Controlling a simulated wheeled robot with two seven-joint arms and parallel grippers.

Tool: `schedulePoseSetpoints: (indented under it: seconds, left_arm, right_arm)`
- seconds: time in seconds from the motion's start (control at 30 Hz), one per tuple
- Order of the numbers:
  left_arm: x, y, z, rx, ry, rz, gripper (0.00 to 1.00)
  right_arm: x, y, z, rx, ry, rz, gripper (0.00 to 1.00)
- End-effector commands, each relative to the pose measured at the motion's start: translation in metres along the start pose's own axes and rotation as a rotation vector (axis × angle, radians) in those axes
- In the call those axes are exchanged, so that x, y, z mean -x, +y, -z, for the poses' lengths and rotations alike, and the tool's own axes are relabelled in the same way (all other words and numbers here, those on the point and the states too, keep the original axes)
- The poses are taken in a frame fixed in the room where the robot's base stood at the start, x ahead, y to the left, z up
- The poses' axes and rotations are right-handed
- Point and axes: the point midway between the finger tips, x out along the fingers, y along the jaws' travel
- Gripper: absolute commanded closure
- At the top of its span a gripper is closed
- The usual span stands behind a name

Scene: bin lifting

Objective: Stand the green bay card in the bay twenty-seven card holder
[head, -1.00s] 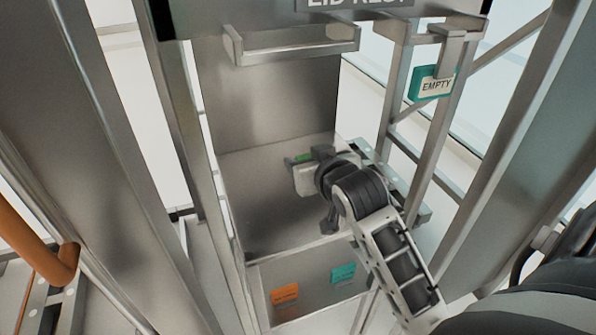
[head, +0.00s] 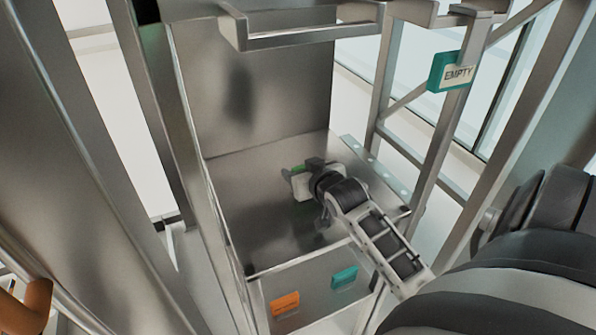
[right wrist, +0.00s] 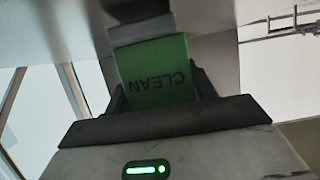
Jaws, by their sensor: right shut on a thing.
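The green bay card (right wrist: 155,72) stands up between my right fingers in the right wrist view, its word CLEAN upside down. The fingers' dark tips (right wrist: 160,105) flank the card in the wrist view. A blurred grey block (right wrist: 140,28) lies beyond the card's top edge. I cannot tell whether it is the bay twenty-seven holder; no bay number is readable. My left gripper is out of view.
A teal EMPTY tag (head: 452,72) hangs on the right post. A metal ledge (head: 300,38) crosses above the shelf (head: 250,195), with a back panel (head: 255,90) behind it. Orange (head: 285,304) and teal (head: 344,278) labels are on the front face. Posts flank the bay.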

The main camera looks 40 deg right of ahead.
Motion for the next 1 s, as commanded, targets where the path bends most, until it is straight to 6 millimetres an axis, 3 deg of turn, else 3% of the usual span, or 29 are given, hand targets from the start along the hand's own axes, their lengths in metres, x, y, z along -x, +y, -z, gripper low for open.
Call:
schedulePoseSetpoints:
  seconds: [0.03, 0.4, 0.43, 0.5, 0.87, 1.0]
  left_arm:
    - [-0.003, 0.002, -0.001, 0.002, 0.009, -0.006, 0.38]
    - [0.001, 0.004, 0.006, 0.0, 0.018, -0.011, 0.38]
    - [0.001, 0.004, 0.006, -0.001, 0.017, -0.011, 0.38]
    - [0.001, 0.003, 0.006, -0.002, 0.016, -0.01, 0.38]
    - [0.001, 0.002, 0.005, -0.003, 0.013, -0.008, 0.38]
    - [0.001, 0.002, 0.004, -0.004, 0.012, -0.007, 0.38]
  right_arm:
    - [-0.003, 0.001, -0.007, 0.0, 0.003, -0.001, 0.72]
    - [-0.003, 0.001, -0.006, -0.001, 0.001, -0.001, 0.72]
    - [-0.003, 0.0, -0.007, -0.001, 0.001, -0.001, 0.41]
    - [-0.002, 0.0, -0.006, 0.0, 0.001, -0.001, 0.22]
    - [0.0, 0.0, -0.002, 0.0, 0.003, 0.0, 0.22]
    - [0.019, 0.0, -0.004, -0.001, 0.0, 0.0, 0.22]
